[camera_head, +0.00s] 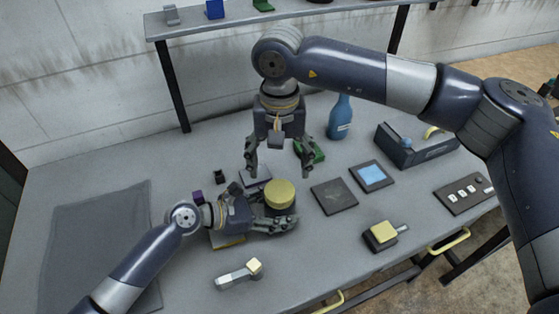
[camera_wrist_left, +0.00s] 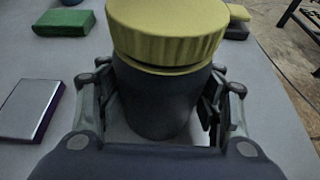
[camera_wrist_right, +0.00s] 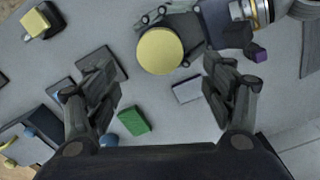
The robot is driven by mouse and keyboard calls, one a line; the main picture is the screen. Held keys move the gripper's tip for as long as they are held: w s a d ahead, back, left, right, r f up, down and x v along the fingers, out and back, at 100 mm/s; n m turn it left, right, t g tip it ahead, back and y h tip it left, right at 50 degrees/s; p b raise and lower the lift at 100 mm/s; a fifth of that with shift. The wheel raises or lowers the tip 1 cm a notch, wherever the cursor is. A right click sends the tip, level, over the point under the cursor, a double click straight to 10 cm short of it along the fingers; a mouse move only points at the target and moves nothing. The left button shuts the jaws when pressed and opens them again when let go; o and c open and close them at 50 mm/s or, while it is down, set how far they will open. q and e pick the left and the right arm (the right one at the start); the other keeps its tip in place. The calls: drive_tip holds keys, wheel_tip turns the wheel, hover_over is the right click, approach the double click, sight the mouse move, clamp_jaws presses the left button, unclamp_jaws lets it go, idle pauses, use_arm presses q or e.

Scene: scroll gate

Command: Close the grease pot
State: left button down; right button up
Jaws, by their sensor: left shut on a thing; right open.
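The grease pot (camera_wrist_left: 155,100) is a dark grey cylinder that stands upright, with a ribbed yellow lid (camera_head: 280,193) on top. The lid also shows in the left wrist view (camera_wrist_left: 168,30) and, from above, in the right wrist view (camera_wrist_right: 160,50). A thin gap or rim shows under the lid; I cannot tell how tightly it sits. My left gripper (camera_head: 284,222) is shut around the pot's body, below the lid. My right gripper (camera_head: 278,172) is open and empty, pointing down above and behind the pot. In the right wrist view its fingers (camera_wrist_right: 160,95) are spread wide.
A green block (camera_head: 312,152) and a blue bottle (camera_head: 340,118) stand behind the pot. A dark square plate (camera_head: 334,196) and a blue-topped plate (camera_head: 371,176) lie to the right. A yellow-topped block (camera_head: 381,235) lies front right. The grey mat (camera_head: 100,235) at left is bare.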

sight(280, 191)
use_arm(q)
drive_tip(key=shift+f, duration=0.15)
use_arm(e)
drive_tip(key=shift+f, duration=4)
drive_tip(key=c, duration=1.1)
